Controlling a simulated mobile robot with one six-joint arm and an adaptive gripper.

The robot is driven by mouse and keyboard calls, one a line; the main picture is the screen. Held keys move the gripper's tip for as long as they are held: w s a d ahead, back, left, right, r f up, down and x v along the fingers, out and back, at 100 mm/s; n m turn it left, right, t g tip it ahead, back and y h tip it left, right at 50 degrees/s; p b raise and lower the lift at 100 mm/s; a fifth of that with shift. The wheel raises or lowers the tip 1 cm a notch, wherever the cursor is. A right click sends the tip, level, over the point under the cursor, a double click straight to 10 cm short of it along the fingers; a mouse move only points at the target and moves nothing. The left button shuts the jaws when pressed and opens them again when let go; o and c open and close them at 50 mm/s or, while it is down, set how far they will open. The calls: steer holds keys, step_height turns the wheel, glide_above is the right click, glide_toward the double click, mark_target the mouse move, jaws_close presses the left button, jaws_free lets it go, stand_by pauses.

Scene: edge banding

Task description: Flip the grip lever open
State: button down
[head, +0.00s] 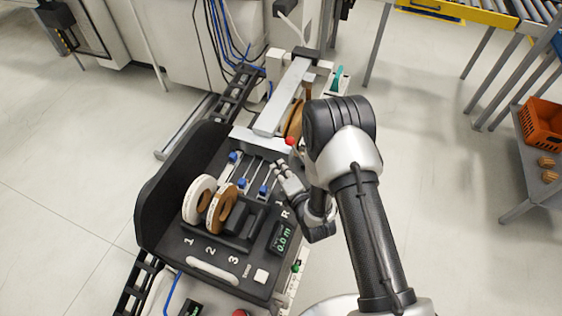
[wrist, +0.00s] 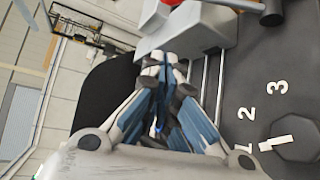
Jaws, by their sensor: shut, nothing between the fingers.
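I cannot tell for sure which part is the grip lever. In the head view, thin metal rods with blue knobs (head: 263,190) lie on the black panel (head: 178,232), and a red knob (head: 290,141) sits at the panel's far right edge. My gripper (head: 277,168) is over the right side of the panel, close to the rods, shut and empty. In the wrist view my gripper (wrist: 160,62) has its fingertips together near a pale grey block (wrist: 212,28) with a red part (wrist: 172,3). Contact cannot be made out. My fingers hide part of the rods.
A white roll (head: 196,200) and a brown roll (head: 222,212) stand on the panel by a black holder. A raised black side wall (head: 165,180) borders the left. A long white beam (head: 284,97) lies beyond. An orange crate (head: 541,124) is far right. The floor between is clear.

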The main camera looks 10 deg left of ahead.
mark_target(281, 151)
steer(key=b+x, duration=0.1)
steer(key=x, duration=0.8)
steer(key=d, duration=0.1)
steer(key=d+r, duration=0.1)
steer(key=w+d, duration=0.1)
steer(key=shift+d+r, duration=0.25)
steer(key=shift+d, duration=0.15)
